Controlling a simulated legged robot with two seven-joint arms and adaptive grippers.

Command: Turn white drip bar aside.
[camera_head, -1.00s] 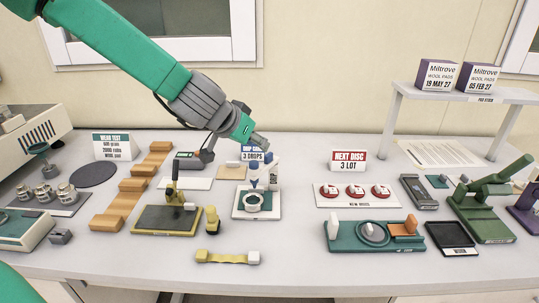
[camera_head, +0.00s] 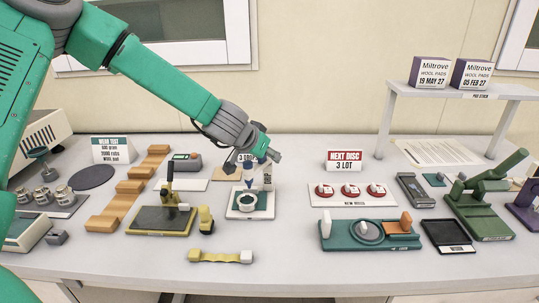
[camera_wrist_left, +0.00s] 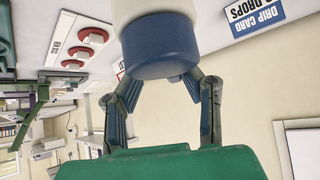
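The drip stand is a small white tray (camera_head: 235,214) with a green pad and a white ring (camera_head: 246,203). A white upright part with blue on it (camera_head: 250,184) stands at its back. My left gripper (camera_head: 252,163) is just above and behind this part. In the left wrist view, a white cylinder with a blue end (camera_wrist_left: 160,50) looms close to the gripper (camera_wrist_left: 163,92) and covers part of its fingertips. The fingers are spread with a gap between them. I cannot tell whether they touch the cylinder. The white drip bar cannot be clearly told apart. My right gripper is out of view.
The drip card (camera_wrist_left: 256,14) stands behind the tray. A yellow-handled block (camera_head: 205,219) and a dark pad stand (camera_head: 150,220) are to the left. A yellow strip (camera_head: 220,256) lies in front. White table shows between the tray and the red discs (camera_head: 350,190).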

